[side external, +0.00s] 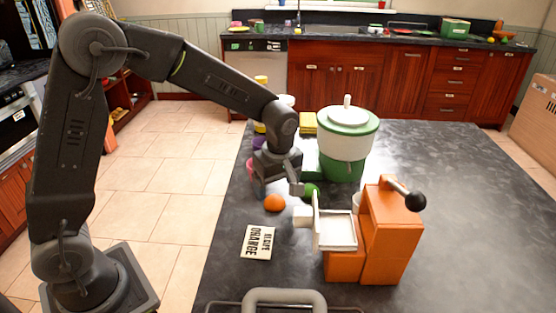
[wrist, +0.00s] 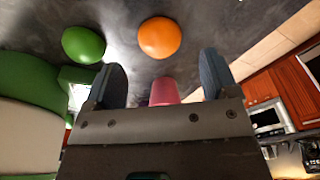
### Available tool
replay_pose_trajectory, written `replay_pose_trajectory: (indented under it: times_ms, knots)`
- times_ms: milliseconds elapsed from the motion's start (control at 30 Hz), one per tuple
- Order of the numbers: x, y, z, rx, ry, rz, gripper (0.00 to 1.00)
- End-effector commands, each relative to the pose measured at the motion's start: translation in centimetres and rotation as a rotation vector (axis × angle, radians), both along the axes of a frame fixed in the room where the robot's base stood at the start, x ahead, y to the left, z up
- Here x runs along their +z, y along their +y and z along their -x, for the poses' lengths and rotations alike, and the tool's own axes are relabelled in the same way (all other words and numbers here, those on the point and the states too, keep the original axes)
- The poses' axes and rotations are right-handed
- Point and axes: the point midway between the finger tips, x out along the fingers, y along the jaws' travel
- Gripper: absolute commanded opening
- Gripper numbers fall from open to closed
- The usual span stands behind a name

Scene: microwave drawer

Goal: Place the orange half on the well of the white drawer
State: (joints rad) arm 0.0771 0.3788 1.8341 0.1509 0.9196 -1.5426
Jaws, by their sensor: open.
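The orange half (side external: 274,203) lies on the dark countertop, left of the orange machine. In the wrist view the orange half (wrist: 160,37) shows beyond my fingertips, apart from them. The white drawer (side external: 336,232) sticks out from the orange machine (side external: 393,232), and its shallow well looks empty. My gripper (side external: 294,182) is above the counter, behind and a little right of the orange half. In the wrist view my gripper (wrist: 160,78) has its two fingers apart, with nothing held between them.
A green round object (side external: 312,190) lies near the drawer and beside the orange half. A green and white dispenser (side external: 347,140) stands behind. A printed card (side external: 258,242) lies in front. A pink cup (wrist: 164,91) shows between the fingers. The counter's right side is clear.

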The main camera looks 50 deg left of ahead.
Motion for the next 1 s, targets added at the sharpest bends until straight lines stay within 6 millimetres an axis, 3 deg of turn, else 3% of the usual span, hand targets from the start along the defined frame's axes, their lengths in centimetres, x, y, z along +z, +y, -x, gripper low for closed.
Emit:
replay_pose_trajectory:
  times_ms: [100,300,500,733,867,1000]
  knots:
    - [3.0,-0.4,0.0,-0.002,-0.006,0.0,0.8]
    - [6.9,-0.9,0.2,-0.001,-0.004,0.001,0.8]
    - [8.9,-1.1,0.2,-0.001,-0.001,0.0,0.8]
    - [9.7,-1.1,0.7,-0.026,-0.007,0.004,0.8]
    - [11.5,-0.6,2.9,-0.168,-0.043,0.013,0.8]
    - [13.8,0.1,7.5,-0.448,-0.115,0.006,0.8]
